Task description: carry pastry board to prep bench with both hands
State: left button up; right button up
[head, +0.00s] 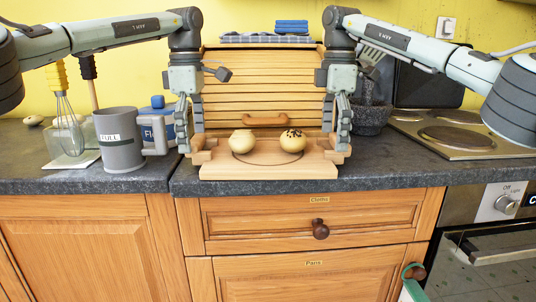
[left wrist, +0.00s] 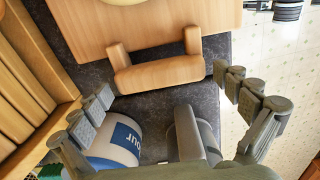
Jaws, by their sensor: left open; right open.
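My left gripper (head: 188,142) is open at the board's left handle (head: 205,150). In the left wrist view this handle (left wrist: 158,74) shows between and beyond the spread fingers (left wrist: 163,84), not clasped. My right gripper (head: 343,138) is open at the right handle (head: 338,154); its fingers partly hide the handle. Which surface is the prep bench I cannot tell.
A grey mug (head: 119,140) marked FULL and a blue-labelled flour jar (head: 155,128) stand close to my left gripper. A slatted bread box (head: 262,85) stands behind the board. A stone mortar (head: 370,118) and a hob (head: 450,135) are on the right.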

pick_arm(q)
jog(key=shift+f, duration=0.6)
pick_arm(e)
jog(key=shift+f, duration=0.55)
pick_arm(q)
jog(key=c, duration=1.7)
pick_arm(e)
jog(key=c, duration=1.7)
pick_arm(q)
jog(key=shift+r, duration=0.1)
pick_arm(e)
jog(key=shift+r, duration=0.1)
